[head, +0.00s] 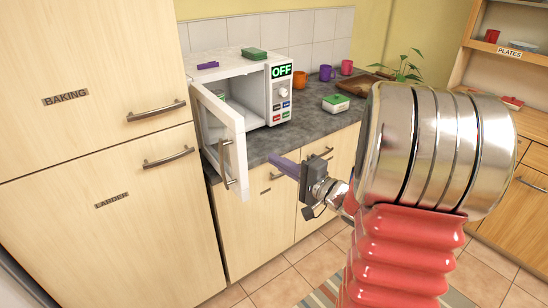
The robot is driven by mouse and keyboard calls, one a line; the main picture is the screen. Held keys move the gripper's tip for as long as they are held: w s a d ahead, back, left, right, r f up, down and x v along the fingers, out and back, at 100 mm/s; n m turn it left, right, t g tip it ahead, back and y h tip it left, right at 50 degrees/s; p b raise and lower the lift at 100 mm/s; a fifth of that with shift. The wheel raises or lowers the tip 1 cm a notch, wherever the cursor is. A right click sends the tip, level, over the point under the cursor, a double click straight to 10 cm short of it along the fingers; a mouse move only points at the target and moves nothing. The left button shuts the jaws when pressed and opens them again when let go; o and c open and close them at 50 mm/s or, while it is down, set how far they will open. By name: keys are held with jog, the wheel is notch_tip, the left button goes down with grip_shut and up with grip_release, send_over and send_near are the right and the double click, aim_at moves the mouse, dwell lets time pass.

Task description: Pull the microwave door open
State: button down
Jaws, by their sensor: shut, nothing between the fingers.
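The white microwave (278,98) stands on the grey counter, with a lit OFF sign on its control panel. Its door (233,150) is swung wide open towards the front left, showing the inside. The door's vertical handle (226,165) is on the free edge of the door. My gripper (272,157) is to the right of the door, in front of the counter edge. Its purple fingers are shut and empty, pointing left, apart from the handle.
A tall cupboard (100,180) labelled BAKING and LARDER stands at the left, close to the open door. On the counter (310,133) are a white and green box (336,104), mugs and a plant (405,65). A green item and a purple item lie on the microwave.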

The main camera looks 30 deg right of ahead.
jog(key=s+a, duration=0.1)
jog(key=s, duration=0.4)
jog(key=shift+s+a, duration=0.4)
